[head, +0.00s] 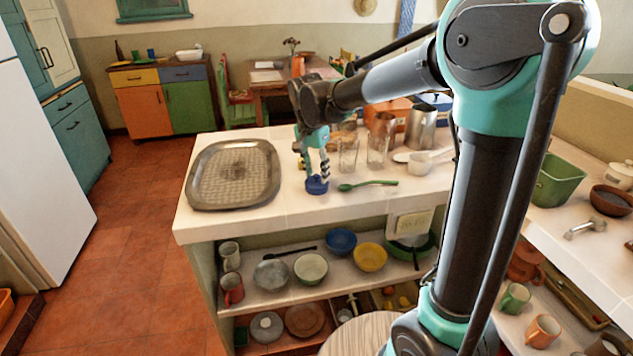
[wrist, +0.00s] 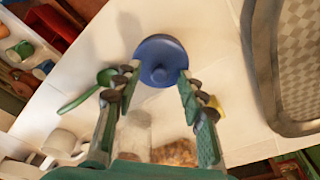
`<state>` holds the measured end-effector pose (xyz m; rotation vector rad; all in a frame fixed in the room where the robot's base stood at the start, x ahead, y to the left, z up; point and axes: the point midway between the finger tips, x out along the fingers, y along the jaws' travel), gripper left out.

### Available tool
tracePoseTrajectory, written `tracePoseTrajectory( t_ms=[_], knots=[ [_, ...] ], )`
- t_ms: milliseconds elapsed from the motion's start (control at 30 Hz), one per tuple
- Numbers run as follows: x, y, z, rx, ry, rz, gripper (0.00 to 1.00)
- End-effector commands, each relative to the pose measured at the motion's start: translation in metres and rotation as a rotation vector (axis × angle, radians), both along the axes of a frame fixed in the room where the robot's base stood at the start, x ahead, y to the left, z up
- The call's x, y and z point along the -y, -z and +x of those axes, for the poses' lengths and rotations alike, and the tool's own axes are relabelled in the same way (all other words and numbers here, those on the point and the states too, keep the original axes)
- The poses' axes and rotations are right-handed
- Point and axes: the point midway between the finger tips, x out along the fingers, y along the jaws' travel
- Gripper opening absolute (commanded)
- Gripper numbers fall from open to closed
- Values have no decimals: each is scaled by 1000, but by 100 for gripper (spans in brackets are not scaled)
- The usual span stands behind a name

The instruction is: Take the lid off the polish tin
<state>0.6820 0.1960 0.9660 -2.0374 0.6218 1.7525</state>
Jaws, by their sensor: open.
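The polish tin (head: 317,187) is a small round blue tin on the white counter, near its front edge. In the wrist view I see it from above as a blue disc (wrist: 158,50) with a round knob in the middle of its lid. My gripper (head: 315,173) points down at the tin from above. In the wrist view its fingers (wrist: 158,77) are open, one on each side of the knob, with nothing held. I cannot tell whether a fingertip touches the lid. The tin's side and lid seam are too small to make out.
A metal tray (head: 202,187) lies left of the tin. A green ladle (head: 368,185) lies just to the right. Clear glasses (head: 348,157) and metal pitchers (head: 421,128) stand behind. A small yellow thing (wrist: 213,102) is close to one finger. The counter in front is bare.

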Motion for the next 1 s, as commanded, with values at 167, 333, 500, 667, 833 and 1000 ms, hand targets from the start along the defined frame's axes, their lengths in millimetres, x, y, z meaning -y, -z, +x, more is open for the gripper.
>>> tracePoseTrajectory(
  t_ms=[167, 333, 500, 667, 833, 1000],
  knots=[
    [0, 2, 0, 0, 0, 0, 41],
    [0, 2, 0, 0, 0, 0, 29],
    [0, 2, 0, 0, 0, 0, 8],
    [0, 2, 0, 0, 0, 0, 0],
    [0, 2, 0, 0, 0, 0, 0],
    [0, -2, 0, 0, 0, 0, 0]
  ],
)
